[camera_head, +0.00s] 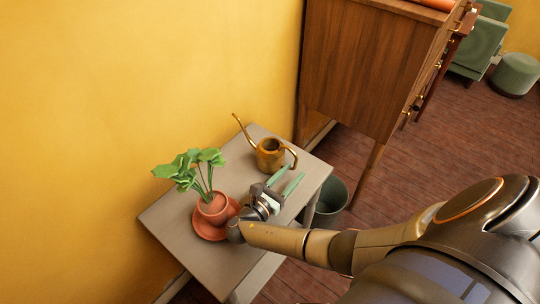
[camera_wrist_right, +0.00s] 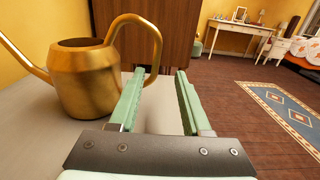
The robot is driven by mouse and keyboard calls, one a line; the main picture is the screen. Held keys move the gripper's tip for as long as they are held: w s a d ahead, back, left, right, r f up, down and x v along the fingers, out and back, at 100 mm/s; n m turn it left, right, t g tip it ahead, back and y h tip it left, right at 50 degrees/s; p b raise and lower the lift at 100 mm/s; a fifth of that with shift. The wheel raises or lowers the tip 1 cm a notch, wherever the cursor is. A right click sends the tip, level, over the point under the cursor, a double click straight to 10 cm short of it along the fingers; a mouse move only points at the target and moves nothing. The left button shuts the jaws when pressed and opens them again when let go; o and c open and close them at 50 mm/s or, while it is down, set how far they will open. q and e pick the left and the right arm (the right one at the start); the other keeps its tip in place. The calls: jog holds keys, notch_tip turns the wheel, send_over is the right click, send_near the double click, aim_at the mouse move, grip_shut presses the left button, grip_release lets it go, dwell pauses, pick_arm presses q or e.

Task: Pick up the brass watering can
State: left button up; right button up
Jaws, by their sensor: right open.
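The brass watering can (camera_head: 269,157) stands upright on the small grey table (camera_head: 193,262), near its far end by the yellow wall. Its long spout points to the upper left and its loop handle is on the right. In the right wrist view the can (camera_wrist_right: 84,80) is large and close at the left, with its handle curving toward the fingers. My right gripper (camera_head: 286,180) is open and empty, just in front of the can on the handle side. Its green fingers (camera_wrist_right: 158,88) appear apart from the handle. My left gripper is not in view.
A potted plant (camera_head: 214,207) in a terracotta pot on a saucer stands close beside my right gripper. A wooden cabinet (camera_head: 355,62) stands beyond the table. A grey-green bin (camera_head: 330,203) is on the floor at the table's right edge.

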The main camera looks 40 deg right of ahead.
jog(key=shift+w+b+x, duration=0.15)
jog(key=shift+w+x, duration=0.05)
jog(key=shift+x, duration=1.35)
jog(key=shift+w+b+x, duration=0.15)
jog(key=shift+w+x, duration=0.1)
jog(key=shift+x, duration=1.35)
jog(key=shift+a, duration=0.2)
jog(key=shift+c, duration=0.2)
grip_shut()
